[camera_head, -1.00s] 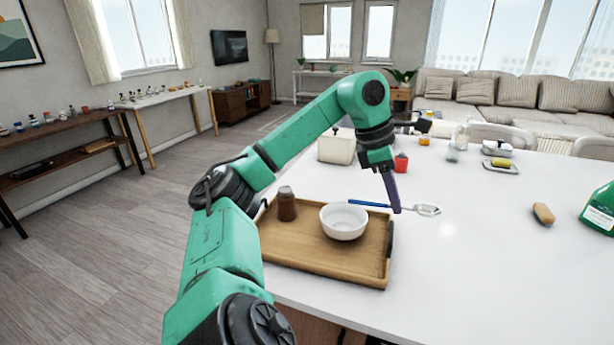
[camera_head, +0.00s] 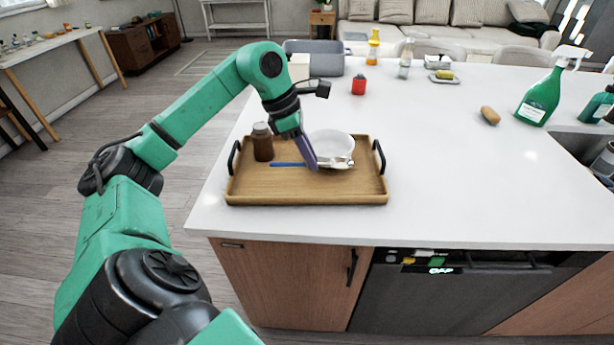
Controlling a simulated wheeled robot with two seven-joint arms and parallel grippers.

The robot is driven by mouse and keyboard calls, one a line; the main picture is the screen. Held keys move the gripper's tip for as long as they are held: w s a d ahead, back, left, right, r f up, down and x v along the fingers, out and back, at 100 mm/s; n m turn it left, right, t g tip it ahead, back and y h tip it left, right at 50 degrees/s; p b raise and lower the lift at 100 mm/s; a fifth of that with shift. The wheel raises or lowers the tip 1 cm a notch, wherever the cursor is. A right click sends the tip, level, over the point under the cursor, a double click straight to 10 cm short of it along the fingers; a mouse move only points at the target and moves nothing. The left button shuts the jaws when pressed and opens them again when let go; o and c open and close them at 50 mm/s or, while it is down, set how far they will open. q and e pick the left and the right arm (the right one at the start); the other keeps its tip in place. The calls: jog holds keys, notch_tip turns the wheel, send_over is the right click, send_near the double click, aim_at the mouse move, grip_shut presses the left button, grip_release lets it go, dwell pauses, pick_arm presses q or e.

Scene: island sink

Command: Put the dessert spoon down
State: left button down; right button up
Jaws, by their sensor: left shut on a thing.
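The dessert spoon has a blue handle (camera_head: 287,164) and a metal bowl end (camera_head: 338,161). My left gripper (camera_head: 311,166) is shut on the spoon near its middle. The spoon lies level across the view, over the wooden tray (camera_head: 250,192) and in front of the white bowl (camera_head: 332,143). I cannot tell whether the spoon touches the tray. The white bowl and a brown jar (camera_head: 262,143) stand on the tray. The gripper hides part of the spoon and of the bowl. My right gripper is not in view.
A brush (camera_head: 490,115), a green spray bottle (camera_head: 540,95) and the sink are at right. The counter's middle is clear.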

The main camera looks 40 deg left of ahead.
aim_at(314, 191)
pick_arm(q)
notch_tip(314, 191, down, 8)
jog(key=shift+s+a+r+b, duration=0.1)
jog(key=shift+s+r+b, duration=0.05)
jog(key=shift+r+b, duration=0.15)
jog(key=shift+a, duration=0.1)
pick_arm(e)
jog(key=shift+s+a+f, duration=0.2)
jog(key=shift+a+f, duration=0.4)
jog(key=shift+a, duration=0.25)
pick_arm(q)
jog(key=shift+f, duration=0.15)
jog(key=c, duration=0.8)
grip_release()
jog(key=shift+c, duration=0.2)
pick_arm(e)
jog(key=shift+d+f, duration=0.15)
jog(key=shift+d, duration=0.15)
